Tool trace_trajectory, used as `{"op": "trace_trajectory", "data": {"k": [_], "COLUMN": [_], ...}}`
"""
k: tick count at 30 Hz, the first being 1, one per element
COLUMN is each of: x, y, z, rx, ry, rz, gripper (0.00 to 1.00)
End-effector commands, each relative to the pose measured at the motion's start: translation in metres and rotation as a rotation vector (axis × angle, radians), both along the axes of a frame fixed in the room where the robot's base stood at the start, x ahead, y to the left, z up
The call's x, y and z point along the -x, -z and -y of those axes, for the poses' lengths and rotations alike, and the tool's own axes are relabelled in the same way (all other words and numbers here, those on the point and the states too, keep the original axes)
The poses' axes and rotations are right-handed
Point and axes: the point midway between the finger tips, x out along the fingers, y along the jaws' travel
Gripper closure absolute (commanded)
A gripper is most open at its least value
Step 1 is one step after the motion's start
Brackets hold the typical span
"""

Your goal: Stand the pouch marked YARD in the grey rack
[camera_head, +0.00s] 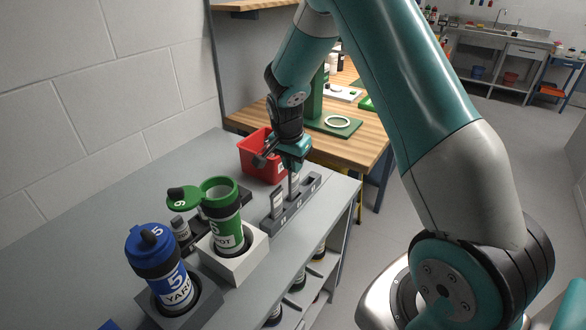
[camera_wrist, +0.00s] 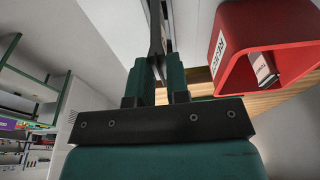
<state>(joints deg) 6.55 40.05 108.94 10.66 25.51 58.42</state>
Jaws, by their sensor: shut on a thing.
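My gripper (camera_head: 292,168) is above the grey rack (camera_head: 312,190) and is shut on a thin pouch (camera_head: 294,186). The pouch hangs upright, its lower end at or in a rear slot of the rack; I cannot tell whether it is seated. Its marking is too small to read. In the wrist view my gripper (camera_wrist: 158,72) has its fingers closed on the pouch's dark narrow edge (camera_wrist: 155,28). Another pale pouch (camera_head: 277,204) stands in the same rack, nearer the front. A blue tube marked 5 and YARD (camera_head: 172,285) stands in a grey holder at the front left.
A red bin (camera_head: 250,160) stands behind the rack; in the wrist view the red bin (camera_wrist: 228,20) holds a pouch (camera_wrist: 263,68). A green tube (camera_head: 226,228) with its lid swung open stands in a white block (camera_head: 244,262). A dark rack (camera_head: 205,226) with a small grey item is beside it.

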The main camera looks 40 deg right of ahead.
Motion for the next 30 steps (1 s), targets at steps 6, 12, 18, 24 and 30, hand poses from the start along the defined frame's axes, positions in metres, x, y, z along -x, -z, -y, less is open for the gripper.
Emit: {"op": "trace_trajectory", "data": {"k": [6,12,18,24,30], "x": [0.0,0.0,0.0,0.0,0.0], "y": [0.025,0.025,0.028,0.028,0.023], "z": [0.0,0.0,0.0,0.0,0.0], "rx": [0.0,0.001,0.0,0.0,0.0], "ry": [0.0,0.0,0.0,0.0,0.0], "rz": [-0.001,0.0,0.0,-0.001,0.0], "gripper": [1.0,1.0,0.72,0.58,0.58]}}
